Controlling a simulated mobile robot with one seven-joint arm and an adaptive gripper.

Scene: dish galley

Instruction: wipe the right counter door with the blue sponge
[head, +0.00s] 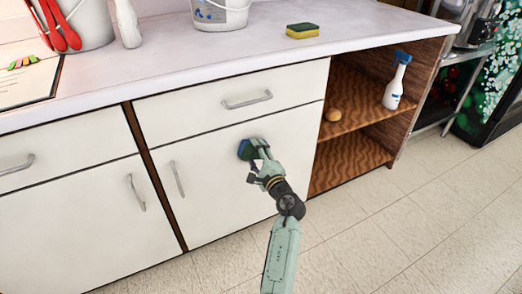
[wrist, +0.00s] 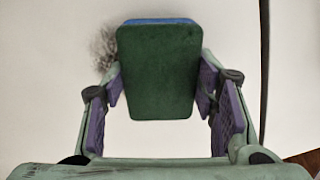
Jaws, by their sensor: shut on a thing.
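The blue sponge (head: 245,149) is at the white right counter door (head: 215,190), in its upper middle part. My gripper (head: 257,163) is shut on the sponge. In the wrist view the sponge (wrist: 158,70) shows a dark green face with a blue edge at the top, between the purple pads of my gripper (wrist: 160,90). A dark smudge (wrist: 104,48) is on the white door, just left of the sponge and partly hidden by it. I cannot tell whether the sponge touches the door.
A drawer with a handle (head: 247,101) is above the door, and the door's own handle (head: 177,179) is at its left. A yellow sponge (head: 302,31) lies on the countertop (head: 245,55).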

